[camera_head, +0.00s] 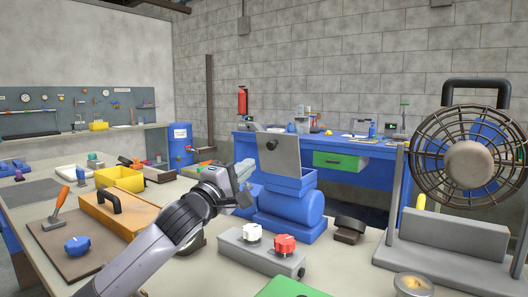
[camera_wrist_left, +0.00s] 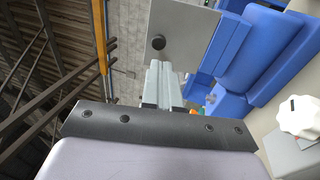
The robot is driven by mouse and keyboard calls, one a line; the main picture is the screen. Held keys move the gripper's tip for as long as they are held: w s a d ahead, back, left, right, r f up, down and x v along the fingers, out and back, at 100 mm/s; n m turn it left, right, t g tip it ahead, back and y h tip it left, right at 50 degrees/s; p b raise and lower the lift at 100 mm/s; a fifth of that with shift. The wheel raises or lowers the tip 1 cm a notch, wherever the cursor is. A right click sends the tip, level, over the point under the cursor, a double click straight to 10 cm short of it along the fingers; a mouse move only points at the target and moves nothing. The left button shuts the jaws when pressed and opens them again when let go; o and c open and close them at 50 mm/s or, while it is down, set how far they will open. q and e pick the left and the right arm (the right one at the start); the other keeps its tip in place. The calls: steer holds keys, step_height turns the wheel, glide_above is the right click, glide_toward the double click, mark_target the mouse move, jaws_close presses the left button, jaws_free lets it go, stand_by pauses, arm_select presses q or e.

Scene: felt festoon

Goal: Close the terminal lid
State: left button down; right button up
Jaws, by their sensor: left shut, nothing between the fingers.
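The terminal lid (camera_head: 279,155) is a grey plate with a dark round knob. It stands raised, nearly upright, on the blue terminal box (camera_head: 290,185) on top of a blue motor (camera_head: 292,208). My left gripper (camera_head: 247,168) is shut and empty, just left of the lid. In the left wrist view the lid (camera_wrist_left: 182,25) is at the top, and the closed fingertips (camera_wrist_left: 163,66) point at it just below its knob. I cannot tell whether they touch it. My right gripper is not in view.
A grey switch box (camera_head: 260,252) with a white and a red knob stands in front of the motor. A caged fan (camera_head: 467,160) stands at right. An orange box with a black handle (camera_head: 125,212) and a yellow bin (camera_head: 120,179) lie at left.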

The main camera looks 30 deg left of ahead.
mark_target(271, 147)
arm_select(q)
steer(key=shift+p+x, duration=0.55)
steer(key=shift+x, duration=3.45)
